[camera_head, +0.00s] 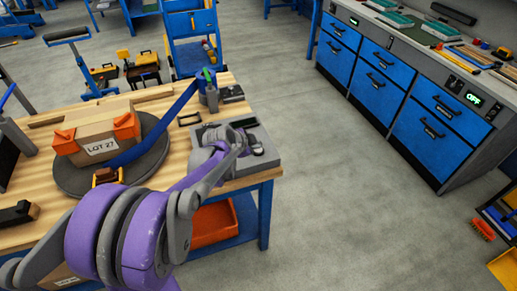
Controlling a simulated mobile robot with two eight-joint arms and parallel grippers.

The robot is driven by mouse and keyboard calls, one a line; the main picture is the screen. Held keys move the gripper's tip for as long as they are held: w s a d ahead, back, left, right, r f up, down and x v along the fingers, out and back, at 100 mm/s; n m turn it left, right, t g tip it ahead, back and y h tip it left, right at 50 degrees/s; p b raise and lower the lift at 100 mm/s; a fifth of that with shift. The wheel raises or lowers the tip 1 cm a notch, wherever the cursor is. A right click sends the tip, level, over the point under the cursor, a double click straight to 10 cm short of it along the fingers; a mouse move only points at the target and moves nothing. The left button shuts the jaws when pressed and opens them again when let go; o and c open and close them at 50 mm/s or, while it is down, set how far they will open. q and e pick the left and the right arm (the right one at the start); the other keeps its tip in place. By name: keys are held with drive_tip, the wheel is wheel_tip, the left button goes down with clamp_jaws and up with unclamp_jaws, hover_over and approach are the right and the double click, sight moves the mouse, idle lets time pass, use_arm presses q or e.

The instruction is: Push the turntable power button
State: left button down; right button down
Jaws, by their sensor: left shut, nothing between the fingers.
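The dark grey turntable (68,182) lies on the wooden workbench at the left. A cardboard box (97,150) marked LOT 27, with orange corner guards, sits on it. A grey control box (268,160) stands at the bench's right corner, with a small dark display on its far side. My left gripper (246,143) is shut and empty, over the control box's top. It covers much of that top, so I cannot make out the power button or tell whether the fingers touch it. My purple left arm reaches in from the lower left. My right gripper is not in view.
A blue strap (172,115) runs from the box toward a grey post (209,92) behind the control box. A black tool (18,212) lies at the bench's left. An orange bin (214,224) sits below. Open floor lies right of the bench.

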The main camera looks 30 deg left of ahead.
sight(256, 151)
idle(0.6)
use_arm(q)
drive_tip(key=shift+f+b, duration=0.3)
drive_tip(key=shift+f, duration=0.2)
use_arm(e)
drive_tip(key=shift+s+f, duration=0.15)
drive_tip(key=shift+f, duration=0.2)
use_arm(q)
drive_tip(key=shift+r, duration=0.1)
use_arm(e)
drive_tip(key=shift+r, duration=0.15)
use_arm(q)
drive_tip(key=shift+r+p, duration=0.3)
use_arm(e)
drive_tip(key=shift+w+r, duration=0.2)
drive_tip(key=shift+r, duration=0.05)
use_arm(q)
drive_tip(key=shift+r, duration=0.1)
